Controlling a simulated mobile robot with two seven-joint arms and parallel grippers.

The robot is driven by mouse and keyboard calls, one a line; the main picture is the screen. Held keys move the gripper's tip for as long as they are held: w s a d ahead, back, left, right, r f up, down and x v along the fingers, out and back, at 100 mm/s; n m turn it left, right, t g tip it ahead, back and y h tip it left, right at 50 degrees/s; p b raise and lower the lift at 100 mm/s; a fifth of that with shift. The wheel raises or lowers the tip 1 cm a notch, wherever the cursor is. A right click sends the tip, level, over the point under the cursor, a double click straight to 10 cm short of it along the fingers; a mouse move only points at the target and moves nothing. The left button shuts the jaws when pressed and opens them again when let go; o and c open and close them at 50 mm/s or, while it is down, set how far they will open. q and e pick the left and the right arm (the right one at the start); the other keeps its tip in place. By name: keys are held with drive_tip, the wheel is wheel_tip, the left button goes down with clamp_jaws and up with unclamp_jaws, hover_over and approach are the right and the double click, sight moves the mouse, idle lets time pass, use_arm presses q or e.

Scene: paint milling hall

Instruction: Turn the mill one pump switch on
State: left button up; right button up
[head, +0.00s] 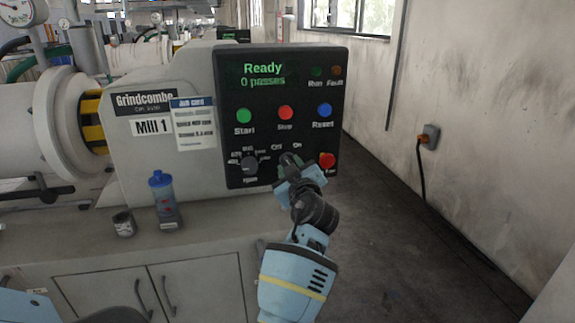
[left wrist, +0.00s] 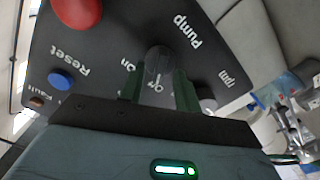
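The mill one control panel (head: 232,115) faces me, with "Ready, 0 passes" on its display. The pump switch is a dark knob (left wrist: 158,62) under the Off and On labels; in the head view my left gripper mostly covers it. Its bar appears to point to Off in the left wrist view. My left gripper (head: 291,162) is at the panel's lower right. In the left wrist view its two fingers (left wrist: 158,80) stand on either side of the knob and appear closed on it. My right gripper is not in view.
Close to the switch are the rpm knob (head: 249,165), a red button (head: 327,160), green Start (head: 244,116), red Stop (head: 286,113) and blue Reset (head: 324,110). A blue-capped bottle (head: 165,200) and small can (head: 124,224) stand on the bench. Floor at right is clear.

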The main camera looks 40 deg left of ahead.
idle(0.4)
use_arm(q)
clamp_jaws()
